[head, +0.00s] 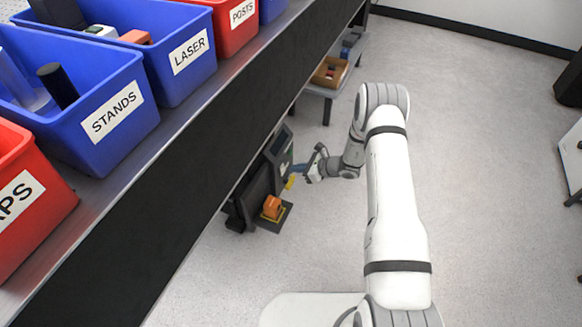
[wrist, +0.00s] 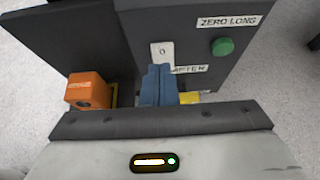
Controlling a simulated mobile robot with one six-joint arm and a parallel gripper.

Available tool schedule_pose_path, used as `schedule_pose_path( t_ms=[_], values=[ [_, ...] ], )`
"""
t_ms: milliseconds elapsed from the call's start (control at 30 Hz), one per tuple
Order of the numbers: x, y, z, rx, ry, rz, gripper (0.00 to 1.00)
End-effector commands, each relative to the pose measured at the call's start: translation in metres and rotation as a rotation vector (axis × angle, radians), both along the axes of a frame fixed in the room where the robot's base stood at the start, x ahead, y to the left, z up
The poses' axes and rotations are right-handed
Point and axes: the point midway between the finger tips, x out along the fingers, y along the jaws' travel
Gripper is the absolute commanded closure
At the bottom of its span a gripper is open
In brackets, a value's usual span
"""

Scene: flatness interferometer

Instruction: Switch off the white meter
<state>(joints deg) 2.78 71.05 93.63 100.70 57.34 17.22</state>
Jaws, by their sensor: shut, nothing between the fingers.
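My gripper (wrist: 158,72) is shut and empty, its blue fingers together. The fingertips are just below a small white switch plate (wrist: 162,53) with a round mark, on a dark panel (wrist: 205,25). I cannot tell whether they touch it. A label (wrist: 190,69) under the plate is partly hidden by the fingers and seems to read "AFTER". A green button (wrist: 222,46) sits to the right, under a "ZERO LONG" label (wrist: 227,21). In the head view my gripper (head: 306,170) is beside the dark instrument (head: 277,150). I cannot make out a separate white meter.
An orange box (wrist: 88,91) stands left of my fingers, and a yellow piece (wrist: 190,98) shows at their right. The long bench (head: 185,150) with blue and red bins overhangs on the left. A low table (head: 330,90) stands behind.

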Motion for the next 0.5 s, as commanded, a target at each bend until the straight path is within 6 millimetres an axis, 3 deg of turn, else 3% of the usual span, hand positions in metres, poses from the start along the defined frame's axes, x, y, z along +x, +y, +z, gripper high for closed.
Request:
schedule_pose_path(
  t_ms=[200, 500],
  values=[
    [-0.015, -0.042, 0.034, 0.001, 0.0, -0.006, 1.0],
    [-0.03, -0.075, 0.061, 0.001, 0.001, -0.004, 1.0]
  ],
)
